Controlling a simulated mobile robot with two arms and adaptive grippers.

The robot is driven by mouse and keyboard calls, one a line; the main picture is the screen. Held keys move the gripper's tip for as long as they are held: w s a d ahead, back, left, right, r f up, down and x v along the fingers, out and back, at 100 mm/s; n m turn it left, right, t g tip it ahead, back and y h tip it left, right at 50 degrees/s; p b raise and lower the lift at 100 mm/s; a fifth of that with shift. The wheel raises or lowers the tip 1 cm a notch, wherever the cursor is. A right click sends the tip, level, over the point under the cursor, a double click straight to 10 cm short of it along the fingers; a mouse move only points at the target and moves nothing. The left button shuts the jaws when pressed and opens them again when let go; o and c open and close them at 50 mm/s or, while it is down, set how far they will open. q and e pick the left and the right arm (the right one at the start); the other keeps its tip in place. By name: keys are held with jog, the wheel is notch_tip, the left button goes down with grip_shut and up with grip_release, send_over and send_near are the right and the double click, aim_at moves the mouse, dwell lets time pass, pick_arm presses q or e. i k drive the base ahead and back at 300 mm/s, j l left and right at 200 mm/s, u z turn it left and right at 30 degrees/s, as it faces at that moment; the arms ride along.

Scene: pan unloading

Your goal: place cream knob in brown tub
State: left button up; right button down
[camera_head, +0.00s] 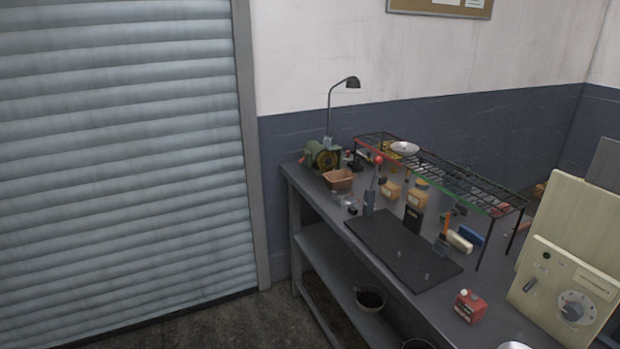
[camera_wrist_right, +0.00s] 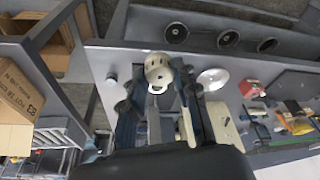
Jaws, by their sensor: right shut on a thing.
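The brown tub (camera_head: 339,179) stands at the far left end of the workbench in the head view, below the desk lamp. In the right wrist view my right gripper (camera_wrist_right: 157,82) is shut on a round cream knob (camera_wrist_right: 158,68), held between its fingertips. The knob shows a few small dark marks. It appears to be clear of the bench, though the height is hard to judge. Neither gripper shows in the head view, and my left gripper is in neither view.
A dark mat (camera_head: 400,250) lies on the bench, with a wire rack (camera_head: 450,178) behind it. A red can (camera_head: 470,306) stands near the cream control box (camera_head: 565,300). A green machine (camera_head: 322,157) is beside the tub.

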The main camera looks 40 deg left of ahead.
aim_at(338, 185)
jog(key=u, duration=1.25)
jog(key=i+u, duration=0.15)
jog(key=i, duration=0.3)
jog(key=i+l+u, duration=0.1)
jog(key=i, duration=0.3)
jog(key=i+l, duration=0.15)
jog(key=i, duration=0.3)
jog(key=i+l, duration=0.15)
jog(key=i, duration=0.35)
jog(key=i+l, duration=0.15)
jog(key=i, duration=0.3)
